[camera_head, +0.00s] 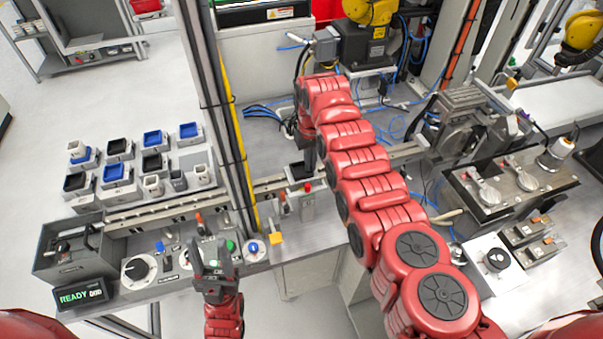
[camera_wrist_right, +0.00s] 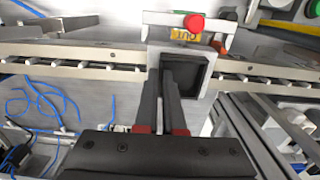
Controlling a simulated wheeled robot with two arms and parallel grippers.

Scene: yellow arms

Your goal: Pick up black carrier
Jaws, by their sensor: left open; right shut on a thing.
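A small square black carrier (camera_head: 298,172) stands on the rail in the middle of the head view. In the right wrist view the black carrier (camera_wrist_right: 188,76) is an open-topped dark box in a pale holder. My right gripper (camera_head: 309,164) reaches down to it from above. In the right wrist view the right gripper's fingers (camera_wrist_right: 170,72) are close together at the carrier's left side, shut on it; the exact contact is partly hidden. My left gripper (camera_head: 213,258) is open and empty above the control panel at the front.
A conveyor rail (camera_head: 160,211) runs across the bench. Pallets with black, blue and white carriers (camera_head: 118,149) stand at left. A READY display (camera_head: 80,297) and knobs line the front. A tall post stands between my arms.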

